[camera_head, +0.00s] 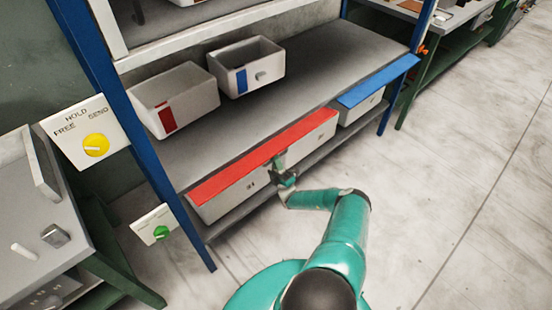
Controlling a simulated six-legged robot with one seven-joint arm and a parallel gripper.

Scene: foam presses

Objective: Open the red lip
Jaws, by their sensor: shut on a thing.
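The red lip (240,165) is a long flat red strip along the top front edge of a light grey drawer or bin (222,203) low in the blue-framed rack.
A blue lip (378,80) is on a smaller bin to the right. Two grey bins with a red mark (167,117) and a blue mark (241,80) stand on the shelf (310,75). A yellow knob (96,145) and green knob (160,232) are left. Floor at right is clear.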

